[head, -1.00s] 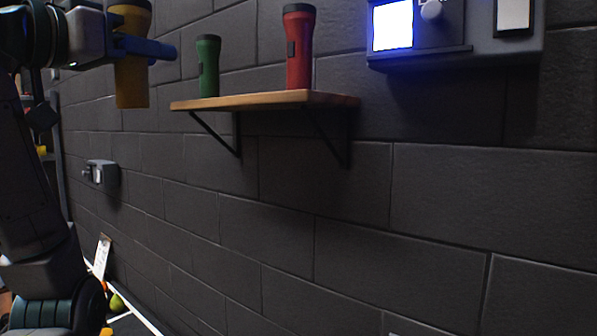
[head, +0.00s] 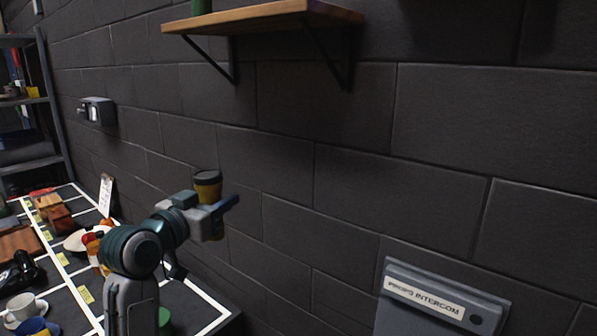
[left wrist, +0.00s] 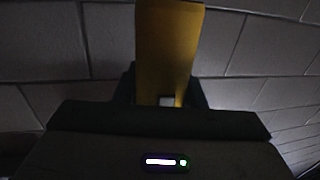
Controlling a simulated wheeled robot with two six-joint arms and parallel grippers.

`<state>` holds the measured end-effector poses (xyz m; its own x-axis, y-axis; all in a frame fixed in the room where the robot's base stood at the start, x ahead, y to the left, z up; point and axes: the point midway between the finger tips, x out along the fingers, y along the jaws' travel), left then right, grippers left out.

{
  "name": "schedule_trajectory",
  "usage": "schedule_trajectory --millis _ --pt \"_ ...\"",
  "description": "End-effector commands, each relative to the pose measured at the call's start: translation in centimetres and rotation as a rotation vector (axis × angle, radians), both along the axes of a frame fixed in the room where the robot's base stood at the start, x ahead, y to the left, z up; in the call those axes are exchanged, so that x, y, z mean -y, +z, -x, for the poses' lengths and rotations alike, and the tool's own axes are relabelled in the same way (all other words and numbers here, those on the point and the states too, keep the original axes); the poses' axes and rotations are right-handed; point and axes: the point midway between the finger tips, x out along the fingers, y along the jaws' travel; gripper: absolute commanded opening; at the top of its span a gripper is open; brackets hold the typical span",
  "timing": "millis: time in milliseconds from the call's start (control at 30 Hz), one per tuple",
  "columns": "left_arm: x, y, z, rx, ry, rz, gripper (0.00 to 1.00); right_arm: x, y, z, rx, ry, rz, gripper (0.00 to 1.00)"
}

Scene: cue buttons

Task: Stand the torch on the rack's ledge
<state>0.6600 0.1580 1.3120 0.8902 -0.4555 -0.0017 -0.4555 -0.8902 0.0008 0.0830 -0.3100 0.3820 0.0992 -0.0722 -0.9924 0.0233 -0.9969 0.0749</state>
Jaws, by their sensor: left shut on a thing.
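A yellow torch (head: 208,186) with a dark band under its head stands roughly upright in my left gripper (head: 216,208), which is shut on it. The torch also fills the upper middle of the left wrist view (left wrist: 168,50), between the gripper's fingers (left wrist: 168,95). In the head view, the torch and gripper appear well below the wooden ledge (head: 255,18), apart from it and in front of the dark wall. The ledge sits on black brackets. The bottom of a green torch (head: 201,6) shows on it; the upper part is cut off. My right gripper is out of view.
A small grey wall box (head: 97,111) and shelving (head: 48,95) are at left.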

Motion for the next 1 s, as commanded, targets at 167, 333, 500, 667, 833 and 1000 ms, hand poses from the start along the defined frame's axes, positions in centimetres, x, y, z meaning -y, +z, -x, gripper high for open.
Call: schedule_trajectory --millis 167,333,500,667,833,1000 --pt "-0.2 -7.0 1.4 -0.008 0.059 0.002 0.07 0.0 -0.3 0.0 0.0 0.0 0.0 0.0" --pt "-0.6 -12.7 3.5 -0.008 0.124 0.001 0.07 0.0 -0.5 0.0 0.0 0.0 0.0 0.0" --pt "-1.2 -17.9 6.2 -0.008 0.196 0.002 0.07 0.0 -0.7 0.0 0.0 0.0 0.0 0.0" --pt "-2.0 -22.3 9.4 -0.009 0.268 0.002 0.07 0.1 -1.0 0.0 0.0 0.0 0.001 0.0" --pt "-2.9 -26.4 13.3 -0.008 0.347 0.001 0.07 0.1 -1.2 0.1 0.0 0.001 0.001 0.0" --pt "-3.8 -29.4 16.9 -0.006 0.416 0.0 0.07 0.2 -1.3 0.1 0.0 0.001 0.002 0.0"
